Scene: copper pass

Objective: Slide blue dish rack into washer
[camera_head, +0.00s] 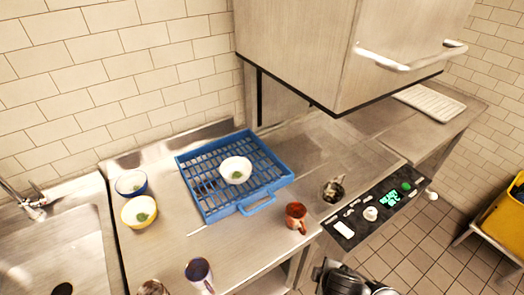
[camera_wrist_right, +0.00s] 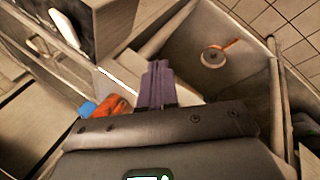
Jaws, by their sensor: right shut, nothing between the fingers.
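The blue dish rack (camera_head: 222,207) lies on the steel counter, left of the washer. A white bowl (camera_head: 236,170) with something green inside sits in it, and its front handle loop faces the counter's front edge. The washer (camera_head: 300,55) stands to the right with its box-shaped hood raised above the counter. My right gripper's purple-grey fingers (camera_wrist_right: 157,84) are together and empty in the right wrist view. Dark parts of my right arm show at the bottom of the head view, apart from the rack. My left gripper is not in view.
Two bowls, blue (camera_head: 131,183) and yellow (camera_head: 139,211), stand left of the rack. A copper mug (camera_head: 296,217) stands near its front right corner, and a dark mug (camera_head: 198,273) nearer the front. A small metallic object (camera_head: 333,189) lies by the control panel (camera_head: 375,208).

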